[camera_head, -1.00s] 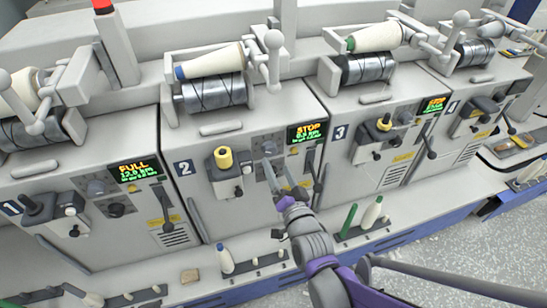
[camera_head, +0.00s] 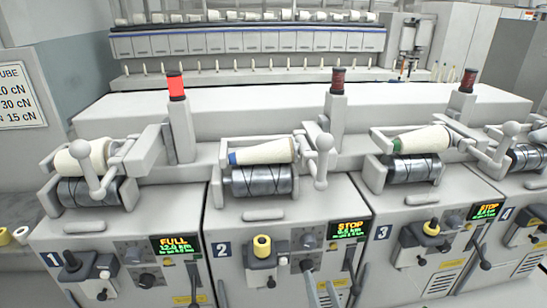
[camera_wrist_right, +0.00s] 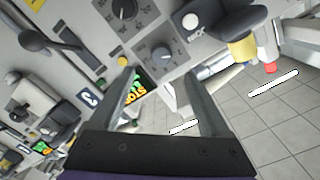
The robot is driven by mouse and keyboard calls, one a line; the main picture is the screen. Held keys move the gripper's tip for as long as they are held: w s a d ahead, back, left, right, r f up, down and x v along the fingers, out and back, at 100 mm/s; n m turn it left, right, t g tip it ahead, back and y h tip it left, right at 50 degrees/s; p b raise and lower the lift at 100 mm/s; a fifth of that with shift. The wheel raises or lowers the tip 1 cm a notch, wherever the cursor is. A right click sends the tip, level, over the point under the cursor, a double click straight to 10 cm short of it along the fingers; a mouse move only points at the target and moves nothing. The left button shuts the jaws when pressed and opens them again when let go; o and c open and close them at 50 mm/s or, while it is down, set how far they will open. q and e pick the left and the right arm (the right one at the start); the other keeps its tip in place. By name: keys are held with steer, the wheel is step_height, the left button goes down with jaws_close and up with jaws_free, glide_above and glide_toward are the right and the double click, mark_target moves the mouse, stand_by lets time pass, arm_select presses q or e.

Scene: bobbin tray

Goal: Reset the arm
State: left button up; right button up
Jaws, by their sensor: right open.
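My right gripper (camera_head: 320,282) shows at the bottom edge of the head view, in front of the lower panel of station 2. In the right wrist view its two fingers (camera_wrist_right: 158,88) are apart with nothing held between them. The lit STOP display of station 2 (camera_head: 350,229) is just above it in the head view. The display also shows by the left finger in the wrist view (camera_wrist_right: 137,92). Most of my right arm is below the head view's frame. My left gripper is not in view.
Winding stations stand in a row. Station 1's display (camera_head: 175,244) reads FULL, under a lit red lamp (camera_head: 176,86).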

steer(key=s+d+f+n+g, duration=0.1)
steer(key=s+f+n+g, duration=0.35)
steer(key=s+g, duration=0.35)
steer(key=s+d+f+n+g, duration=0.25)
steer(key=s+f+g, duration=0.3)
steer(key=s, duration=0.55)
arm_select(q)
step_height(320, 180, up, 17)
steer(key=w+p, duration=0.2)
steer(key=p, duration=1.3)
steer(key=shift+t, duration=0.4)
arm_select(e)
step_height(320, 180, up, 16)
steer(key=w+t, duration=0.1)
steer(key=w, duration=0.2)
steer(key=shift+a+n+h, duration=0.3)
steer(key=shift+a, duration=0.05)
